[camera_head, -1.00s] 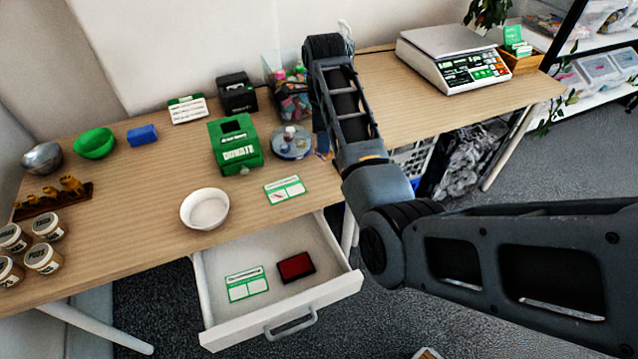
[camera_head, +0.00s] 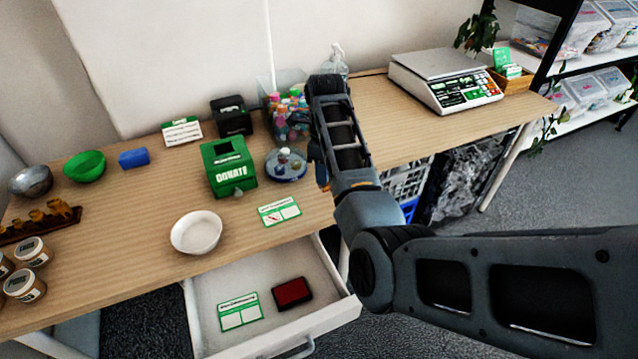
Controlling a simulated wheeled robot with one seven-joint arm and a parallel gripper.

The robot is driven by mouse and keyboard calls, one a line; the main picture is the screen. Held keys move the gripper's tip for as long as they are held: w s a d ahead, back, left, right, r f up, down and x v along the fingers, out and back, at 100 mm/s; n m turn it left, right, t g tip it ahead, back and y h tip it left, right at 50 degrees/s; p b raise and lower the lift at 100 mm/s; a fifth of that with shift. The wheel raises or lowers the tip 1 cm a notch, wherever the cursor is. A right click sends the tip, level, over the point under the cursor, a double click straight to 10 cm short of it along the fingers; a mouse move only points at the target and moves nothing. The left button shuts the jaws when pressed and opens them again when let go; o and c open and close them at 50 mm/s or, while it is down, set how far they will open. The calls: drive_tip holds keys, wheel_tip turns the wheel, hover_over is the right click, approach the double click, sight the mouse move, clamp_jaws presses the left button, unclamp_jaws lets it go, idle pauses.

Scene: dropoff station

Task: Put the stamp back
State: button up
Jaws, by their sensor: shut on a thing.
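My gripper (camera_head: 322,176) is mostly hidden behind my forearm, above the table's right half. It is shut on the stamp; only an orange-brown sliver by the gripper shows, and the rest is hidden. A dark rack (camera_head: 38,226) with several amber-brown knobbed handles, which look like stamps, stands at the table's left, far from my gripper. A dark red ink pad (camera_head: 292,293) lies in the open drawer (camera_head: 206,331). A green-and-white card (camera_head: 239,312) lies beside it. Another such card (camera_head: 280,211) lies on the table, left of my gripper.
A white bowl (camera_head: 196,232), green donation box (camera_head: 228,167) and round tray (camera_head: 286,165) stand mid-table (camera_head: 130,240). Labelled jars (camera_head: 25,285) stand front left. A clear bin (camera_head: 288,110) stands behind. A scale (camera_head: 447,80) is at the right. Bare tabletop lies between rack and bowl.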

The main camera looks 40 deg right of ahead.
drive_tip(key=shift+w+a+f, duration=0.45)
drive_tip(key=shift+a, duration=0.05)
drive_tip(key=shift+f, duration=2)
drive_tip(key=shift+f, duration=0.2)
drive_tip(key=o, duration=0.8)
drive_tip(key=shift+o, duration=0.2)
drive_tip(key=shift+r, duration=0.1)
wheel_tip(320, 180, up, 12)
drive_tip(key=shift+r, duration=0.15)
